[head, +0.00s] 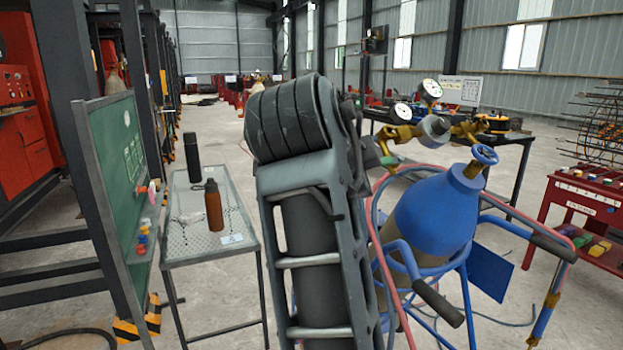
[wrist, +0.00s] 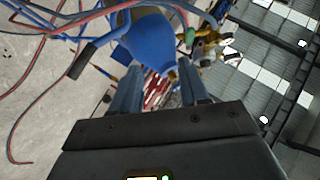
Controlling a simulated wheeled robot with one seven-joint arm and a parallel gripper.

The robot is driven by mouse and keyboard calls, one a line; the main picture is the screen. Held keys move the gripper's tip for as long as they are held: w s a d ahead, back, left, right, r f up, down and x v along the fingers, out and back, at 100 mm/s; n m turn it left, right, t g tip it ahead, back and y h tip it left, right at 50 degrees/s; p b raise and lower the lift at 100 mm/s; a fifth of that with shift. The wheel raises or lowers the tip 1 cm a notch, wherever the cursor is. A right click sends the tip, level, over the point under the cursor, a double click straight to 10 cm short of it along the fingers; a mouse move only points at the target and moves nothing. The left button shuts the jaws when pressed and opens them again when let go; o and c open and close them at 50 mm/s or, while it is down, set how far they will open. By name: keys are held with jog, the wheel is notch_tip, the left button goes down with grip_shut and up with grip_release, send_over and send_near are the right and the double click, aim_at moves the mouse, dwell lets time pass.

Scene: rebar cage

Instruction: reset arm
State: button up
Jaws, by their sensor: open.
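My arm (head: 305,200) rises through the middle of the head view. Its gripper cannot be made out there. In the wrist view my gripper (wrist: 158,70) shows two grey fingers set apart, with nothing seen held between them. Beyond the fingers is the blue gas cylinder (wrist: 153,42) with its brass regulator fittings (wrist: 208,42). In the head view the blue cylinder (head: 432,217) stands tilted on a blue cart, just right of my arm.
Left of my arm is a small table (head: 180,245) with a dark bottle (head: 192,157) and an orange-brown bottle (head: 214,206). A green board (head: 120,165) stands beside it. Red hoses (head: 380,235) hang around the cart. A red cart (head: 580,215) is at right.

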jog(key=s+d+f+n+t+y, duration=0.1)
jog(key=s+d+f+n, duration=0.15)
jog(key=f, duration=0.65)
jog(key=s+d+f+n+t, duration=0.1)
jog(key=d+f+n, duration=0.3)
jog(key=f, duration=0.4)
jog(key=s+d+f+n+y, duration=0.1)
jog(key=s+d+f+n, duration=0.15)
jog(key=s+f, duration=0.35)
jog(key=s+d+f+n+y, duration=0.1)
jog(key=s+d+f+n, duration=0.15)
jog(key=s+f, duration=0.25)
jog(key=s+d+f+n+t+y, duration=0.1)
jog(key=s+f+n, duration=0.1)
jog(key=s, duration=0.7)
jog(key=s+d+f+n+y, duration=0.1)
jog(key=s+d+f+n, duration=0.15)
jog(key=s, duration=0.65)
jog(key=s+r, duration=0.4)
jog(key=s, duration=0.4)
jog(key=s+r+n+t, duration=0.1)
jog(key=s+r, duration=0.3)
jog(key=s, duration=0.4)
jog(key=shift+s+r, duration=0.15)
jog(key=shift+r, duration=0.05)
jog(key=shift+d, duration=0.1)
